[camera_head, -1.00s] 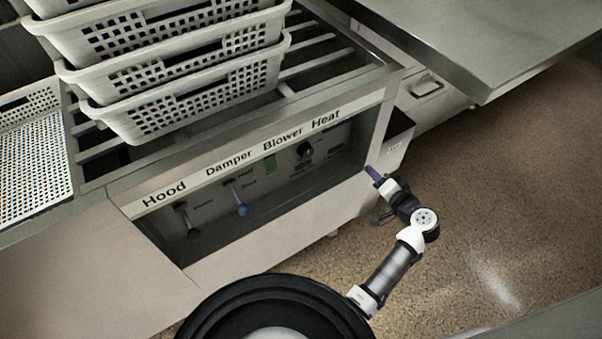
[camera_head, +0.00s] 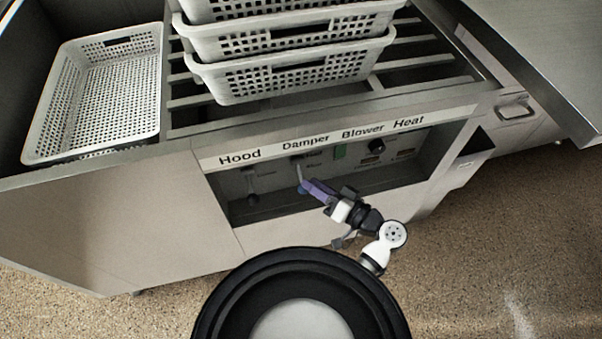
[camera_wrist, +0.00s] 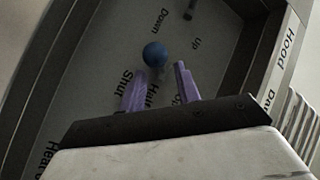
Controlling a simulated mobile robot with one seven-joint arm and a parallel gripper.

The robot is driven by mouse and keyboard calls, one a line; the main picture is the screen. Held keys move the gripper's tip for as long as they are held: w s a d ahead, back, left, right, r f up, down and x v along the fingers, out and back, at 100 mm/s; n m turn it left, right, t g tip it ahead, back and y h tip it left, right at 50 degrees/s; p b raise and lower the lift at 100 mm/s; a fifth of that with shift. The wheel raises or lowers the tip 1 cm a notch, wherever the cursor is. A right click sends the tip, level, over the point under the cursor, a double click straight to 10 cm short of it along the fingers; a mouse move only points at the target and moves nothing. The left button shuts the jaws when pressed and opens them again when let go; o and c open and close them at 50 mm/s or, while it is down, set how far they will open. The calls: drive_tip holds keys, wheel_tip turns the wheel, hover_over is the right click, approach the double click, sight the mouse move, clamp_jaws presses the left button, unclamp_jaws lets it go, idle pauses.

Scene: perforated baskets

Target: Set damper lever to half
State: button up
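The damper lever (camera_head: 299,173) is a thin stem with a blue knob, under the "Damper" label in the recessed panel. In the wrist view its blue knob (camera_wrist: 155,54) lies just beyond and roughly between my fingertips, with "Shut" and "Half" printed near it. My gripper (camera_head: 304,187) has purple fingers and overlaps the knob in the head view. The wrist view shows my gripper (camera_wrist: 158,76) open, with a gap between the fingers and nothing held. Whether a finger touches the knob I cannot tell.
The hood lever (camera_head: 252,188) hangs left of the damper lever. A green switch (camera_head: 340,152) and a black heat knob (camera_head: 376,146) sit to the right. The labelled panel edge (camera_head: 270,152) overhangs the recess. Stacked white baskets (camera_head: 290,78) and a single basket (camera_head: 60,152) stand above.

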sight(301, 175)
drive_tip(key=x, duration=0.4)
drive_tip(key=shift+w+a, duration=0.3)
clamp_jaws()
